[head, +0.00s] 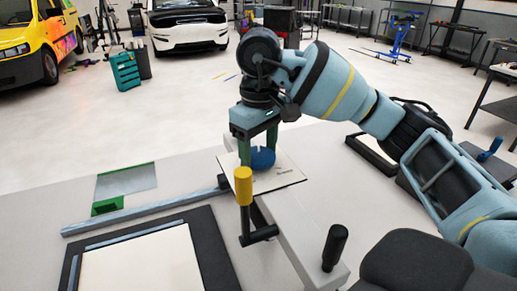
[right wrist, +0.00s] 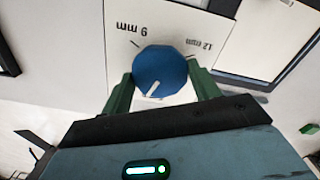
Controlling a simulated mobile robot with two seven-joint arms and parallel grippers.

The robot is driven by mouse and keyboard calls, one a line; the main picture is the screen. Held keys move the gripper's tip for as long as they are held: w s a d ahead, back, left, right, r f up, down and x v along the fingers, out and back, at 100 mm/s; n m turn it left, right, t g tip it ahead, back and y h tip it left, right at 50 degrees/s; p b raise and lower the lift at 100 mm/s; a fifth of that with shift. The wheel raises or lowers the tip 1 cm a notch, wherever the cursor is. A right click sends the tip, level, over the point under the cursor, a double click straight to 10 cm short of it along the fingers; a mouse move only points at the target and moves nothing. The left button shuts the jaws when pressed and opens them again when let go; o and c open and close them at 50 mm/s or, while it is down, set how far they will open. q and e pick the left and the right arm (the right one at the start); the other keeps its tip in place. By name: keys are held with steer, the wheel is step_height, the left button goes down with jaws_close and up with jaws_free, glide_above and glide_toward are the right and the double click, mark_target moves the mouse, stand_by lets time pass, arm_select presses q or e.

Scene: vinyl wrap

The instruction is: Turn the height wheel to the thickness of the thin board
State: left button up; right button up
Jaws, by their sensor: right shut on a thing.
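The blue height wheel (head: 263,158) sits on a pale label plate (head: 285,181) on the bench machine. My right gripper (head: 257,150) comes down from above with its green fingers on either side of the wheel, shut on it. In the right wrist view the wheel (right wrist: 160,70) lies between the fingertips. Its white pointer line points down and slightly left, away from the printed marks. One mark at the upper left reads like 9 mm and one at the right like 12 mm. A pale flat board (head: 140,265) lies in a dark frame; its thickness cannot be judged. My left gripper is out of view.
A yellow-topped post (head: 243,185) and a black-handled crank (head: 335,247) stand close to the wheel. A grey bar (head: 140,213) and a grey sheet with green edges (head: 127,181) lie to the left. A dark-framed panel (head: 372,153) lies at the right.

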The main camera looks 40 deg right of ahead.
mark_target(259, 153)
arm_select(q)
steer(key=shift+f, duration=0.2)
arm_select(e)
steer(key=shift+f+n, duration=0.1)
steer(key=shift+n, duration=1.8)
steer(key=o, duration=1)
step_height(259, 153, up, 7)
steer(key=shift+p, duration=0.7)
steer(key=shift+r, duration=0.5)
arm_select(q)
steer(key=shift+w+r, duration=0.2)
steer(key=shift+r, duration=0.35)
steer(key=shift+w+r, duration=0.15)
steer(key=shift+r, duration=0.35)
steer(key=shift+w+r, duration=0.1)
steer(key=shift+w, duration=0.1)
